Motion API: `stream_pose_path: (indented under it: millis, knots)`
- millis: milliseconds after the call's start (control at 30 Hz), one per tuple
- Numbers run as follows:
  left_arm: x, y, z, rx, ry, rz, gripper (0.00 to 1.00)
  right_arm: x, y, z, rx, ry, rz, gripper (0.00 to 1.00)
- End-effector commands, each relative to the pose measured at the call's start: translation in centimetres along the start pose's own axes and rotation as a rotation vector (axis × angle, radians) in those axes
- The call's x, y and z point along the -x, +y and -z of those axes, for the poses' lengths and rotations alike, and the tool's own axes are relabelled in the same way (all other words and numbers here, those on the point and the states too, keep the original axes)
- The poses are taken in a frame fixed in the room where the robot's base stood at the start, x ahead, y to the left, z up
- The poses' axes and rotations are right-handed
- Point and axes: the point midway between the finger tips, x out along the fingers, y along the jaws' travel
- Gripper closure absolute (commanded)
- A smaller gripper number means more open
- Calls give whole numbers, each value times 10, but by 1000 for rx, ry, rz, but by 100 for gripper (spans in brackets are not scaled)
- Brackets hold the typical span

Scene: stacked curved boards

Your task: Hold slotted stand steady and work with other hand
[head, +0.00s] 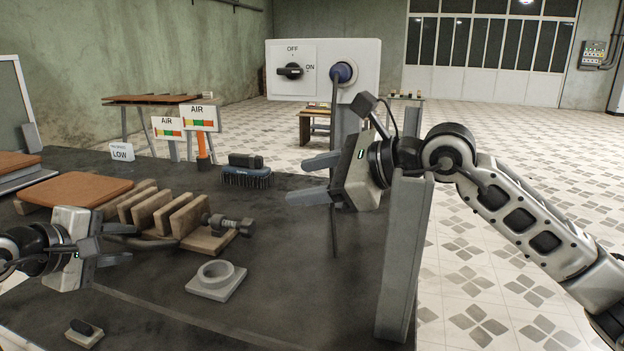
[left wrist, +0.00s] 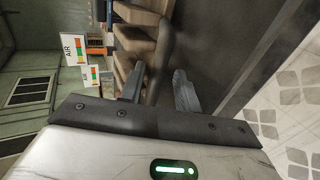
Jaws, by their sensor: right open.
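The slotted stand (head: 188,218) has several upright wooden slats and a dark curved bar (head: 143,242) at its near left side. My left gripper (head: 124,244) is at the bar's left end. In the left wrist view its fingers (left wrist: 158,92) are apart, with the bar (left wrist: 163,50) between them and gaps visible; I cannot tell whether either finger touches. My right gripper (head: 308,179) is open and empty, above the table's right part, apart from the stand.
A bolt-like piece (head: 231,222) lies at the stand's right end. A grey ring block (head: 215,280), a brush (head: 247,172) and a small block (head: 85,333) are on the dark table (head: 290,265). A switch box (head: 322,70) stands behind. The table's right front is clear.

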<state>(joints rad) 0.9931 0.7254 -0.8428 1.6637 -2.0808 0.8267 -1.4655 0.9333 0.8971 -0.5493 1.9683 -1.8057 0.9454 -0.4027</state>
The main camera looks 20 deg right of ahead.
Motion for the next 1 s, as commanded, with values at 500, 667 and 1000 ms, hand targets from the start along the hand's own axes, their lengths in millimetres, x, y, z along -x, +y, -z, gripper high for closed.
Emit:
stream_pose_path:
  millis: [500, 667, 1000]
  knots:
    - [30, 2, 1, -1, 2, -3, 67, 1, -1, -2, 0, 1, 0, 47]
    - [42, 1, 2, -1, 3, -3, 67, 1, -1, -2, 0, 1, 0, 47]
    - [70, 1, 2, 0, 3, -3, 67, 1, -1, -1, 0, 0, 0, 47]
